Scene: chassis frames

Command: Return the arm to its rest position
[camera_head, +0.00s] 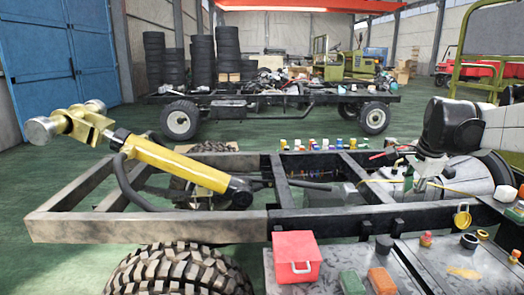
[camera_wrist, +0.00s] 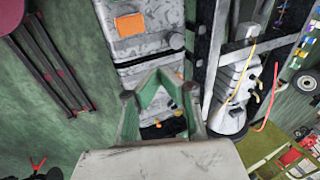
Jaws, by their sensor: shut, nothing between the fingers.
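My arm (camera_head: 452,128) comes in from the right in the head view, with a black joint and pale links bent over the right part of the chassis frame. Its lower end is above the frame, partly lost among the parts behind it. In the wrist view my gripper (camera_wrist: 160,92) shows from above with greenish fingers. It is shut and holds nothing. It hangs over the grey box tops (camera_wrist: 150,50) beside the chassis frame.
The chassis frame (camera_head: 150,226) with a yellow cylinder (camera_head: 180,165) fills the middle. A red box (camera_head: 297,257), a green block (camera_head: 352,283) and an orange block (camera_head: 382,280) sit at the front. Green floor lies left.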

